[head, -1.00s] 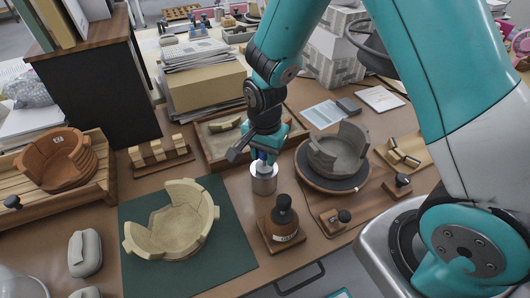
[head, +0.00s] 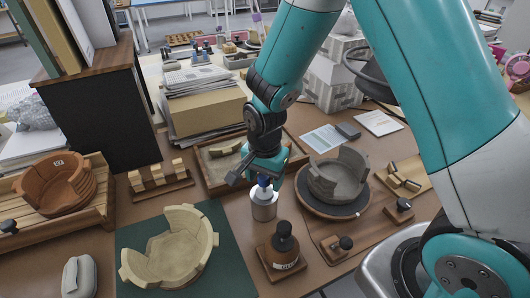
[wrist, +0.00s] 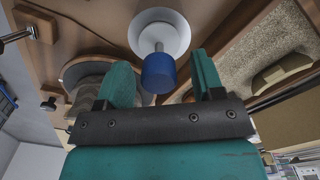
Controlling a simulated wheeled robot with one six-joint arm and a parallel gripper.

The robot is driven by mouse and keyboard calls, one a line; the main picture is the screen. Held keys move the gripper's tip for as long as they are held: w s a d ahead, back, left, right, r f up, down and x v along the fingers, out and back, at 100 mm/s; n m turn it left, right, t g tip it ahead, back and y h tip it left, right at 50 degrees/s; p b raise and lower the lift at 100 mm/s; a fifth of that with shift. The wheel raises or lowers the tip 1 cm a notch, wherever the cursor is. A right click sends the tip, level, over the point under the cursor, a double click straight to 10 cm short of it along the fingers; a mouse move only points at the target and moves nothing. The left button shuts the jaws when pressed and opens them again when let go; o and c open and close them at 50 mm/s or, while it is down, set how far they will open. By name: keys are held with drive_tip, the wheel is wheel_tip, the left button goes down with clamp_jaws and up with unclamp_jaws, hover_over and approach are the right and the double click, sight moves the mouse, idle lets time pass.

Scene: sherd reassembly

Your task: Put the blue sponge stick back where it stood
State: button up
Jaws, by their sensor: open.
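The blue sponge stick (wrist: 158,72) stands in a pale metal cup (wrist: 158,35), its thin grey stem running down into the cup's mouth. In the head view the blue end (head: 264,182) shows just above the grey cup (head: 264,207). My gripper (wrist: 162,76) is open, with one teal finger on each side of the blue end and a gap to both. In the head view my gripper (head: 265,174) is directly above the cup, and its fingers partly hide the stick's top.
A dark bottle (head: 284,243) stands close in front of the cup. A grey sherd pot (head: 338,178) on a round turntable is to the right. A sand tray (head: 205,178) lies behind. A cream sherd bowl (head: 180,248) rests on a green mat (head: 235,268) to the left.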

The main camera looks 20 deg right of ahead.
wheel_tip(320, 180, up, 16)
drive_tip(key=shift+r, duration=0.25)
idle(0.3)
drive_tip(key=s+a+r+n+y, duration=0.2)
drive_tip(key=s+n, duration=0.6)
drive_tip(key=s, duration=0.1)
drive_tip(key=s+a+r+n+y, duration=0.2)
drive_tip(key=s+r+n, duration=0.1)
drive_tip(key=s+n, duration=0.6)
drive_tip(key=shift+s+a+r, duration=0.25)
drive_tip(key=shift+s+a, duration=0.15)
